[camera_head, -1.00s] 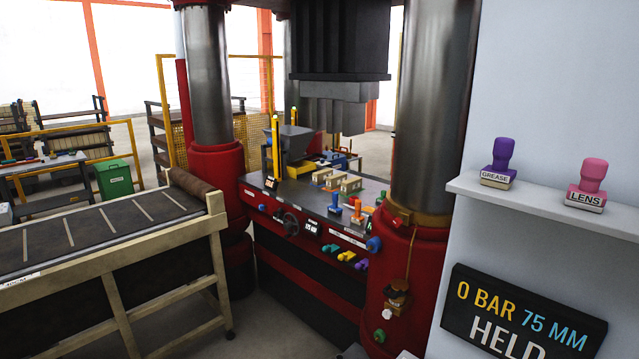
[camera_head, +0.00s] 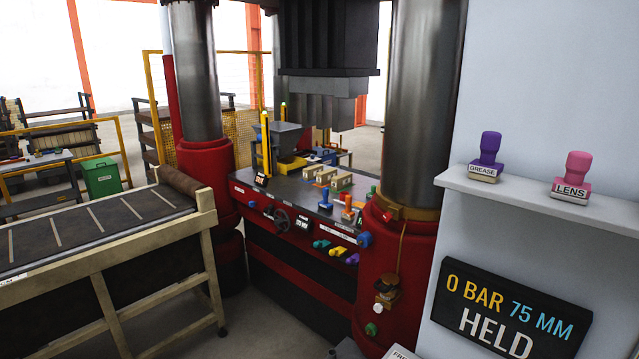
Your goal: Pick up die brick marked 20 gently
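No brick with a readable 20 shows in the head view. Small beige blocks (camera_head: 336,181) sit on the dark press table (camera_head: 290,196), under the grey press head and between the two steel columns; any marks on them are too small to read. Neither of my grippers is in view.
A conveyor table (camera_head: 100,222) stands at the left. A red press column base (camera_head: 395,270) is at the right. A wall shelf (camera_head: 540,195) holds the GREASE stamp (camera_head: 486,157) and the LENS stamp (camera_head: 571,178). A sign (camera_head: 512,312) reads 0 BAR 75 MM HELD. Floor shows between conveyor and press.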

